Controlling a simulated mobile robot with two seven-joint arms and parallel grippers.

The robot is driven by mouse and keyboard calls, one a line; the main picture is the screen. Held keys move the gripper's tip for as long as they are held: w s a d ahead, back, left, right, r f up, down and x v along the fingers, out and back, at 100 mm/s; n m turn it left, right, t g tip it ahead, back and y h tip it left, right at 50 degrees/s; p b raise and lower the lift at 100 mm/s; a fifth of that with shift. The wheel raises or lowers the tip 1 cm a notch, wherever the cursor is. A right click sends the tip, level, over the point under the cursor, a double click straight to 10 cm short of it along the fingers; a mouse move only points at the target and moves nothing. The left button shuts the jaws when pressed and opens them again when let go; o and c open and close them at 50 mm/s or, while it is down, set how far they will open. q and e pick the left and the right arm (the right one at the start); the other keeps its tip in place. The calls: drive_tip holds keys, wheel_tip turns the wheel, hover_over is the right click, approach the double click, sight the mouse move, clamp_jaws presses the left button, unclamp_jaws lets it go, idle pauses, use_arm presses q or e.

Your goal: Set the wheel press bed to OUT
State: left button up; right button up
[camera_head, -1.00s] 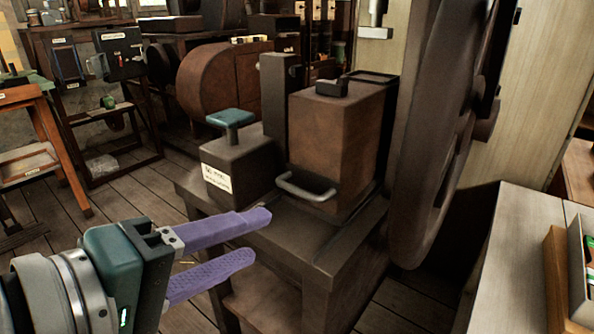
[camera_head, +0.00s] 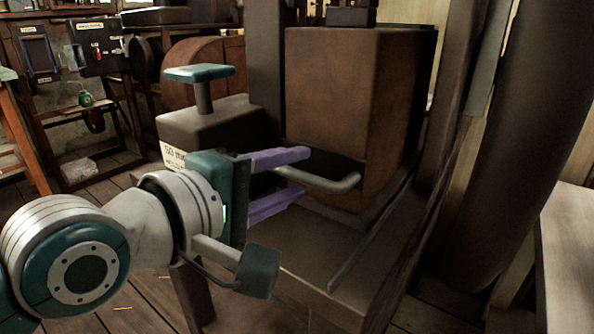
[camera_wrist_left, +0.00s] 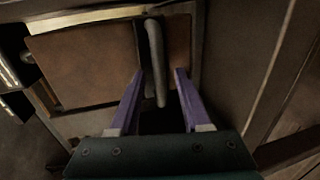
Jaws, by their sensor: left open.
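The wheel press stands in front of me, with a brown block-like body (camera_head: 345,100) on a dark base. A grey bar handle (camera_head: 335,184) sticks out low at the front of the body. My left gripper (camera_head: 300,173) is open at the handle, its purple fingers one above the other in the head view. In the left wrist view the handle (camera_wrist_left: 155,60) lies between the open fingers (camera_wrist_left: 155,85), and no grip on it shows. My right gripper is not in view.
A dark box with a teal-topped knob (camera_head: 199,73) and a white label (camera_head: 174,158) stands left of the press body, close behind my left gripper. A pale tabletop (camera_head: 568,240) is at the right. Wooden floor shows at the lower left.

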use_arm(q)
drive_tip(key=shift+w+d+f, duration=0.15)
drive_tip(key=shift+w+d, duration=0.25)
drive_tip(key=shift+w, duration=0.1)
clamp_jaws()
idle(1.2)
